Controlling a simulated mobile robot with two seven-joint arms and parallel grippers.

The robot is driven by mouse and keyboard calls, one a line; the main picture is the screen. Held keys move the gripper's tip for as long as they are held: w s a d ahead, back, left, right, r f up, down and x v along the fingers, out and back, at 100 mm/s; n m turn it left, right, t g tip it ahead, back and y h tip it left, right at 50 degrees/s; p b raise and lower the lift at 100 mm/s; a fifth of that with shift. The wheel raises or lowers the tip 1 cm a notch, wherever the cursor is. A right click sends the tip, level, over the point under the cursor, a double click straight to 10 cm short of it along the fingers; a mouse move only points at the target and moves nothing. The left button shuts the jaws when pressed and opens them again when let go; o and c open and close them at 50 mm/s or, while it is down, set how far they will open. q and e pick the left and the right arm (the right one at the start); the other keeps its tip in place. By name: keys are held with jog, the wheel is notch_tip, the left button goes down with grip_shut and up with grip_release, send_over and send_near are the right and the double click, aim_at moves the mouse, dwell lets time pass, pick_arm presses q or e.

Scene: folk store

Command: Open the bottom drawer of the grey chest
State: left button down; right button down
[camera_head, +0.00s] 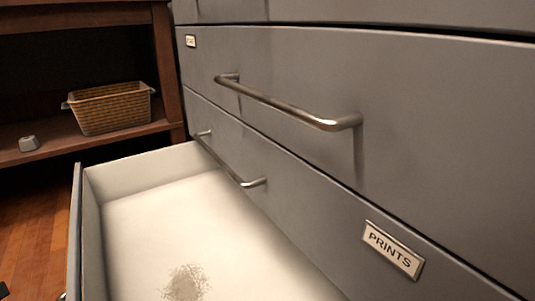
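The grey chest (440,110) fills the right of the head view, its front seen at a slant. The lowest drawer in view (90,220) stands pulled out toward the left. Its pale inside is exposed, with a speckled brown-grey patch (187,283) on its floor. Above it are shut drawers with metal bar handles, one upper (285,104) and one lower (228,170). A label reading PRINTS (393,249) is on the lower of these fronts. The open drawer's near end is cut off by the frame. Neither gripper can be made out in this view.
A dark wooden shelf (60,150) stands at the left, holding a wicker basket (112,108) and a small grey object (29,143). Wooden floor (35,210) shows left of the open drawer. A small dark shape at the lower left edge is unclear.

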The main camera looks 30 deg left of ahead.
pick_arm(q)
jog(key=shift+f, duration=0.1)
jog(key=c, duration=0.8)
grip_release()
jog(key=shift+w+d, duration=0.1)
jog(key=shift+w, duration=0.05)
jog(key=shift+c, duration=0.2)
notch_tip(320, 180, up, 10)
jog(key=s+p, duration=0.2)
jog(key=p, duration=0.7)
jog(key=shift+a, duration=0.4)
jog(key=shift+f, duration=0.1)
